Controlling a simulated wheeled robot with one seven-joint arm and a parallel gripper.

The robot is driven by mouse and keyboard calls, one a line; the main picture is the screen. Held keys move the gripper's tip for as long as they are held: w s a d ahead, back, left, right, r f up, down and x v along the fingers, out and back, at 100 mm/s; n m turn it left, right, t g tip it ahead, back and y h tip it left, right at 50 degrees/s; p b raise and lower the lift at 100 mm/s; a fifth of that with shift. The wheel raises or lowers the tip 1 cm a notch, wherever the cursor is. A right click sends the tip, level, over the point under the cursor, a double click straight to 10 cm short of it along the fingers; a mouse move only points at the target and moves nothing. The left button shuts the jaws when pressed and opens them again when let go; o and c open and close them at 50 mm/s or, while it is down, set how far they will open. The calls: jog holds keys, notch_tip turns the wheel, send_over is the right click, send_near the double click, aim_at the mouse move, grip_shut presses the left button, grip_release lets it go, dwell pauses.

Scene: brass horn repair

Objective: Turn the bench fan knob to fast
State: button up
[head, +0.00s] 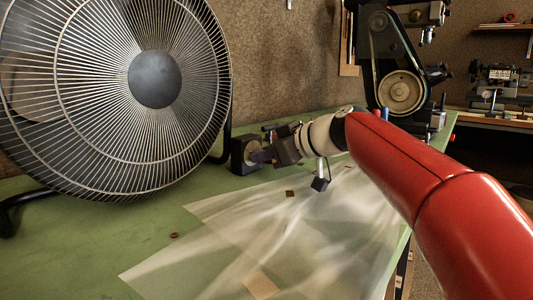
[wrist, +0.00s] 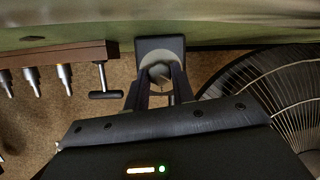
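The bench fan (head: 110,90) stands at the left of the green bench, with a grey hub and a wire grille. A small dark control box (head: 243,155) sits on the bench to the right of the fan; it also shows in the wrist view (wrist: 160,43). A pale knob (wrist: 160,72) is on its face. My gripper (head: 262,155) reaches the box from the right. In the wrist view its two fingers (wrist: 160,78) lie on either side of the knob. I cannot tell whether they press on it. No dial marking can be read.
A clear plastic sheet (head: 300,225) lies over the bench, with a small dark square (head: 290,193) on it. A machine with a round wheel (head: 400,92) stands at the back right. Tools (wrist: 65,78) hang from a wooden rack (wrist: 60,55).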

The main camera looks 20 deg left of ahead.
jog(key=c, duration=0.4)
jog(key=shift+c, duration=0.2)
jog(key=m+g, duration=0.1)
jog(key=m, duration=0.1)
jog(key=m+g+y, duration=0.1)
jog(key=m, duration=0.1)
jog(key=shift+w+d+g+p, duration=0.1)
jog(key=shift+w+g+p, duration=0.2)
jog(key=shift+p, duration=0.1)
jog(key=m+g+y, duration=0.1)
jog(key=m, duration=0.1)
jog(key=m+g+y, duration=0.1)
jog(key=m, duration=0.1)
jog(key=shift+w+f, duration=0.1)
jog(key=shift+f, duration=0.05)
jog(key=shift+m, duration=0.3)
jog(key=o, duration=1)
